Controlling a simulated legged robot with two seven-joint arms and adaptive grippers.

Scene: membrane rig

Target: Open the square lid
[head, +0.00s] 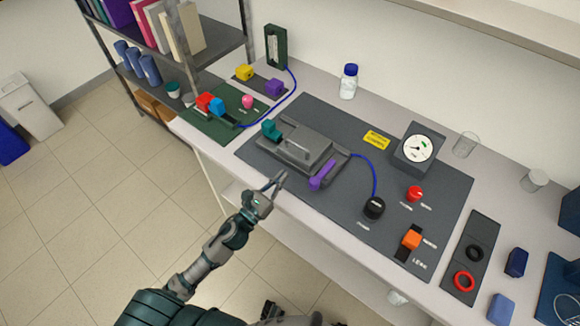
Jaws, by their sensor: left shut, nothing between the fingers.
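The square lid (308,158) is a grey plate with a bar handle (297,149) on top. It lies flat on a grey base on the dark mat (345,200) and looks closed. A teal block (271,129) sits at its left end, and a purple lever (320,177) at its front right corner. My left gripper (280,178) is shut and empty. In the picture it appears by the table's front edge, just below and left of the lid, apart from it.
On the mat are a gauge (417,149), a black knob (374,208) with a blue cable, a red knob (414,194) and an orange switch (411,239). A green board (222,127) lies left. A white-walled bottle (348,82) stands behind. The mat's front strip is mostly clear.

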